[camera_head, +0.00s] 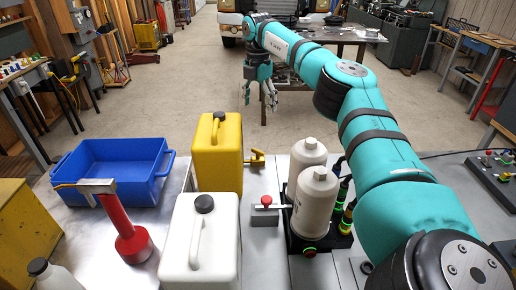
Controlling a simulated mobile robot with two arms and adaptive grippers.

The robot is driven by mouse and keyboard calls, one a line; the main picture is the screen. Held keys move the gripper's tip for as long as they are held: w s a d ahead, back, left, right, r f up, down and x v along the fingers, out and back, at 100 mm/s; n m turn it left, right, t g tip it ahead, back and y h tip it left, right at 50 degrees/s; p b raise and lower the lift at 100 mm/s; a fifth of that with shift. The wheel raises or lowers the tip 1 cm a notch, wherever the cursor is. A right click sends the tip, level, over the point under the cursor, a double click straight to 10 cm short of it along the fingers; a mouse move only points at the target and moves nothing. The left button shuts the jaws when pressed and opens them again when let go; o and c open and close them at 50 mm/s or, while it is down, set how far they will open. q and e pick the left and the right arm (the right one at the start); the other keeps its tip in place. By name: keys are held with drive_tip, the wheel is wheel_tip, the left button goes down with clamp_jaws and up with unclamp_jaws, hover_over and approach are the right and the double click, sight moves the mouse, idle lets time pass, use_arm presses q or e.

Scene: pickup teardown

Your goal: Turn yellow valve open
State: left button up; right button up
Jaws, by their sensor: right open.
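A small yellow valve (255,158) shows just right of the yellow jug (217,150), at the back of the metal table. Its fine shape and how far it is turned are too small to tell. My right arm reaches in from the lower right and away over the table. My right gripper (259,98) hangs fingers down above and beyond the valve, apart from it. Its fingers are spread and nothing shows between them. My left gripper is not in view.
Two cream bottles (314,203) on a black base and a grey block with a red knob (265,203) stand right of the jugs. Open floor lies beyond the table.

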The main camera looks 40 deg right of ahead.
sight(258, 154)
wheel_tip(258, 154, down, 17)
drive_tip(key=shift+w+r+p, duration=0.1)
drive_tip(key=shift+p, duration=1.15)
drive_tip(key=c, duration=1.2)
drive_tip(key=shift+o, duration=0.2)
drive_tip(key=shift+n, duration=2.9)
